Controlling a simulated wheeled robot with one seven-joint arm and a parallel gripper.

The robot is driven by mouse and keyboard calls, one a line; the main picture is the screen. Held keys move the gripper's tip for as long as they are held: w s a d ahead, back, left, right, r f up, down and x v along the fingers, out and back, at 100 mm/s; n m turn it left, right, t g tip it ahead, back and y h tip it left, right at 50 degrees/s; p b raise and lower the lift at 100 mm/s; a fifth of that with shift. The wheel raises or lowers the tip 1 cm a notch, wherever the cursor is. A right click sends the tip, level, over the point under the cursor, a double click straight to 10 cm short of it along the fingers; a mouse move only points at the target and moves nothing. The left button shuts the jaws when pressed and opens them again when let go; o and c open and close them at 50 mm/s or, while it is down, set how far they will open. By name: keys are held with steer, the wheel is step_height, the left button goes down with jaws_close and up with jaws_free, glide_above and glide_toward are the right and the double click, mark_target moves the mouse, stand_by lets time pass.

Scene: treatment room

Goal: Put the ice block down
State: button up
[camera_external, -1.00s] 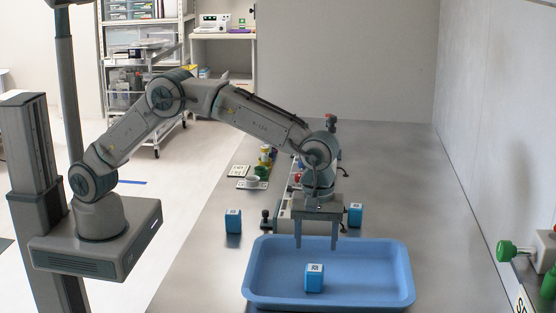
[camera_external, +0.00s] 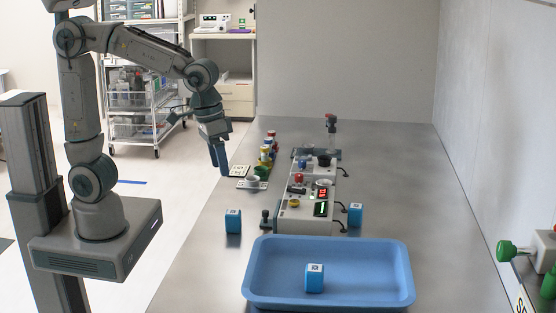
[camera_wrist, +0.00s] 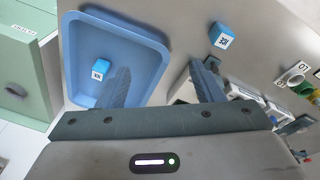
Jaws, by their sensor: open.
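Another cube (camera_external: 233,221) stands on the table left of the tray. A third cube (camera_external: 356,214) stands behind the tray, right of the device. My gripper (camera_external: 221,168) is open and empty, raised near the table's left edge, well away from the tray. Its two fingers (camera_wrist: 160,78) are spread in the wrist view.
A device with buttons and displays (camera_external: 305,212) stands behind the tray. Small coloured cups (camera_external: 266,155) and label cards (camera_external: 240,171) lie near the table's left edge. Green-knobbed fittings (camera_external: 507,250) are at the right wall. The table's right side is clear.

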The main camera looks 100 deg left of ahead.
steer(key=s+a+f+m, duration=0.1)
steer(key=s+f+m, duration=0.1)
steer(key=s, duration=0.4)
steer(key=s+a+f+m+t, duration=0.1)
steer(key=s+f+m, duration=0.1)
steer(key=s, duration=0.5)
steer(key=shift+s+a+m, duration=0.25)
steer(key=shift+a+m, duration=0.1)
steer(key=shift+m, duration=0.55)
steer(key=shift+o, duration=0.5)
steer(key=shift+w, duration=0.1)
